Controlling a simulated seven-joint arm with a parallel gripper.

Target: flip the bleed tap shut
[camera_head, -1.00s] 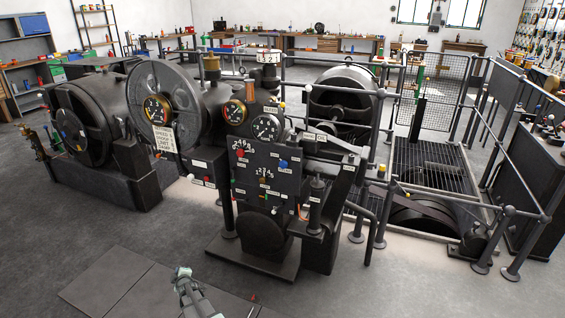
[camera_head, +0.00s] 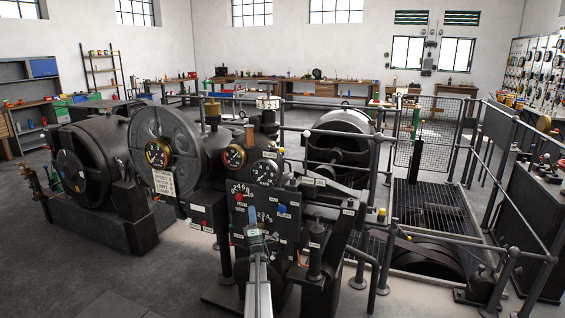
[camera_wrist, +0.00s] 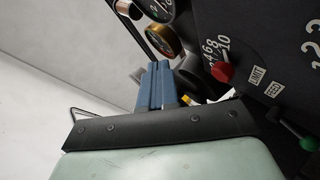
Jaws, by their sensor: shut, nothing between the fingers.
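My gripper (camera_head: 252,213) is raised in front of the dark control panel (camera_head: 290,232) in the head view, covering part of its middle. In the wrist view its two blue fingers (camera_wrist: 157,70) are together, with nothing between them. I cannot tell which fitting is the bleed tap, as most labels are too small to read. The panel carries a red knob (camera_head: 239,196), a blue knob (camera_head: 282,209) and an orange handle (camera_head: 303,260). The wrist view shows the red knob (camera_wrist: 222,72) right of the fingers, apart from them, and a green knob (camera_wrist: 309,144) at the right edge.
Round gauges (camera_head: 265,172) sit above the panel. A large dark wheel (camera_head: 158,135) stands to the left. Railings (camera_head: 470,235) and a floor grating (camera_head: 430,200) lie to the right. Open floor (camera_head: 110,275) is at the front left.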

